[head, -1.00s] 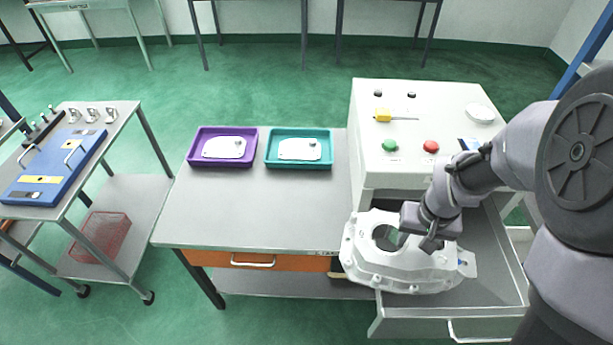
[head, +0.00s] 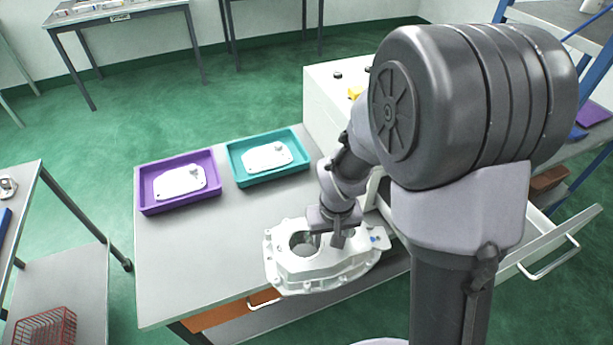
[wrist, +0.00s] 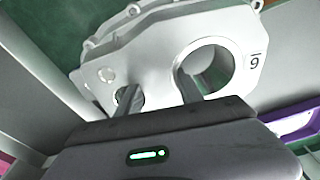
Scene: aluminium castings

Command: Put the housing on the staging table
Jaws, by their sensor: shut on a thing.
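The housing (head: 313,266) is a white casting with a large round hole and lugs around its rim. My gripper (head: 338,238) is shut on it at the edge of the hole. In the head view the housing is in front of the grey table's front right edge, partly overlapping the tabletop (head: 205,262); I cannot tell its height over it. In the wrist view the housing (wrist: 160,50) fills the upper middle, with a "9" mark beside the hole, and the gripper's fingers (wrist: 160,95) reach into its openings. No label shows which table is the staging table.
A purple tray (head: 147,207) and a teal tray (head: 238,176), each with a white plate, stand at the table's back. The white cabinet (head: 318,100) is behind my arm, with its drawer (head: 540,262) open at right. The tabletop's front left is clear.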

